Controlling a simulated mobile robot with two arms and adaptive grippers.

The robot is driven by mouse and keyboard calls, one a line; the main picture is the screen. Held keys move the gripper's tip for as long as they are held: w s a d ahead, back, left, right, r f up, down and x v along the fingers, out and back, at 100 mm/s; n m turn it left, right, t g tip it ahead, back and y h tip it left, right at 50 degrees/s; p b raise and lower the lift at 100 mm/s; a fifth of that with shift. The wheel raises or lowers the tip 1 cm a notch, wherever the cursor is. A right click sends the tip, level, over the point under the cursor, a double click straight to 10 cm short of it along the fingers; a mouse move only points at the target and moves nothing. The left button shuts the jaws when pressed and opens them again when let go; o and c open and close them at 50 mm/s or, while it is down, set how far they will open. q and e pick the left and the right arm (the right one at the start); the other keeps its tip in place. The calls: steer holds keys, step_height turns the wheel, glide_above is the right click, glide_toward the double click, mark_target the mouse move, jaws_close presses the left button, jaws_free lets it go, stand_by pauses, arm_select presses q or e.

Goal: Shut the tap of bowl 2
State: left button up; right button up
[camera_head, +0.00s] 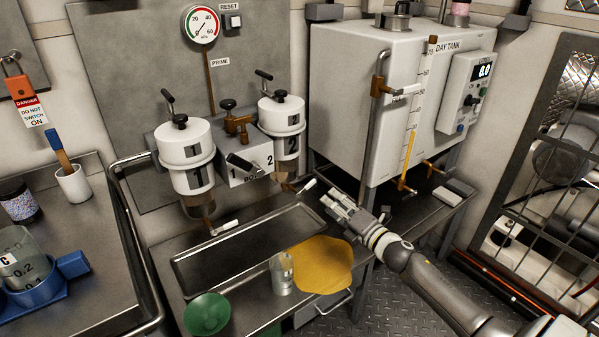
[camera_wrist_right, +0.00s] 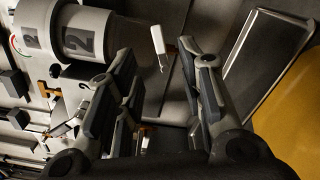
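Bowl 2 (camera_head: 281,122) is the right-hand white canister marked 2 on the grey stand. Its tap (camera_head: 282,184) hangs below it, with a white lever handle (camera_head: 307,186) pointing out to the right. My right gripper (camera_head: 334,203) is open and empty, just right of and in front of that handle. In the right wrist view the fingers (camera_wrist_right: 158,58) are spread, and the white handle (camera_wrist_right: 159,41) shows between and beyond their tips, apart from them. Bowl 2 (camera_wrist_right: 88,36) lies to the left there. My left gripper is not in view.
Bowl 1 (camera_head: 187,158) stands left with its own white tap lever (camera_head: 224,228). A metal tray (camera_head: 190,275) lies below. The day tank (camera_head: 350,90) stands right.

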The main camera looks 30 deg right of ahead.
mark_target(313, 184)
steer(key=w, duration=0.6)
steer(key=w+b, duration=0.1)
steer(key=w, duration=0.2)
steer(key=shift+w+a+r, duration=0.1)
steer(key=shift+w+a, duration=0.15)
steer(key=shift+w, duration=0.75)
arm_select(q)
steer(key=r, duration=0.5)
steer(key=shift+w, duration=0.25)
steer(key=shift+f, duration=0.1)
